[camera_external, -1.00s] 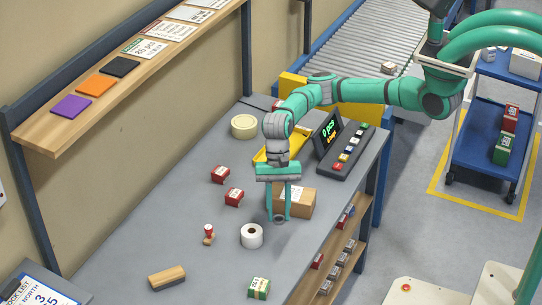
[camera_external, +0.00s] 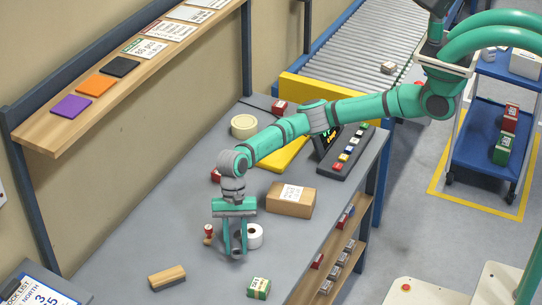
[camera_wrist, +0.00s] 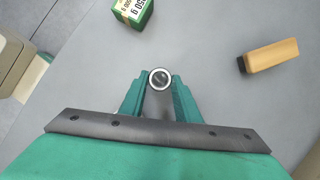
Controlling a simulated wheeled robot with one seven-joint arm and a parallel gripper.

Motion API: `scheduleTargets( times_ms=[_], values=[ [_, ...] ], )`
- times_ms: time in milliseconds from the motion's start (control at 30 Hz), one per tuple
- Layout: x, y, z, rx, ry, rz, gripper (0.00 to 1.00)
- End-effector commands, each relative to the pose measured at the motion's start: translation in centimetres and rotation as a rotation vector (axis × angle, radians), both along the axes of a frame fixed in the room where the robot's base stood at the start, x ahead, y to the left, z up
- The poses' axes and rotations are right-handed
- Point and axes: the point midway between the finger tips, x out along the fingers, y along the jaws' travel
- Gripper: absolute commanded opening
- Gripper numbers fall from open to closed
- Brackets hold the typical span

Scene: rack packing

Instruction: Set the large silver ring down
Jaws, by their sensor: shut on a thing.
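The silver ring (camera_external: 237,253) is small in the external view, held low at the tips of my gripper (camera_external: 236,249). In the wrist view the ring (camera_wrist: 160,79) shows as a bright round rim with a dark middle, between the green fingers of my gripper (camera_wrist: 160,88). The gripper is shut on it and points down over the grey table (camera_external: 205,275). I cannot tell whether the ring touches the table top.
A white roll (camera_external: 255,236) stands just right of the fingers; a red-topped stamp (camera_external: 208,234) is just left. A wooden-backed brush (camera_external: 167,277) and a green-and-white box (camera_external: 258,288) lie nearer the front. A cardboard box (camera_external: 290,200) is behind right. Bare table lies in front.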

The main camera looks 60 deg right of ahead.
Motion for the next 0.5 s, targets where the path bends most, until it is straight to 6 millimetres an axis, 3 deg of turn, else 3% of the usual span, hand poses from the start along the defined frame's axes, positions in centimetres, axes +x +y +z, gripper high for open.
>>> scheduleTargets(
  times_ms=[333,500],
  values=[
    [0.3,0.4,-3.4,0.0,0.004,-0.002,0.08],
    [0.4,0.4,-3.7,0.001,0.0,0.0,0.08]
  ],
)
